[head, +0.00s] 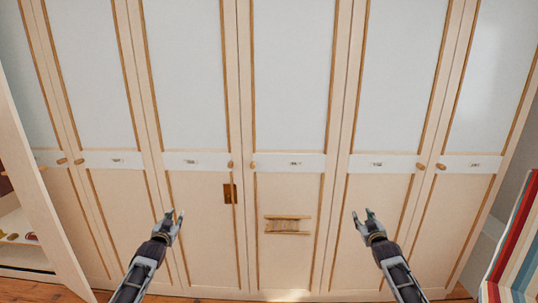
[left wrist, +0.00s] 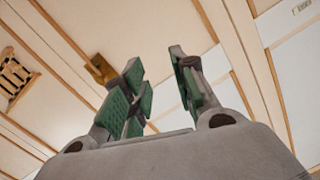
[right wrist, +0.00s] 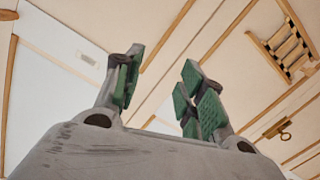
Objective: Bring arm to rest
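My left gripper (head: 174,217) is in the lower left-centre of the head view, in front of a tall cream wardrobe (head: 197,240). In the left wrist view its green-padded fingers (left wrist: 158,80) stand apart with nothing between them. My right gripper (head: 363,217) is in the lower right-centre of the head view, also before the wardrobe. In the right wrist view its fingers (right wrist: 160,80) are apart and empty. Both arms point up and forward, well separated from each other. Neither gripper visibly touches the doors.
The wardrobe has a slatted vent (head: 287,225), a brass plate (head: 230,193) and round wooden knobs (head: 421,166). A door stands open at the left (head: 45,215), showing shelves with small items. A striped red, white and teal object (head: 515,250) is at the right edge. Wooden floor shows below.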

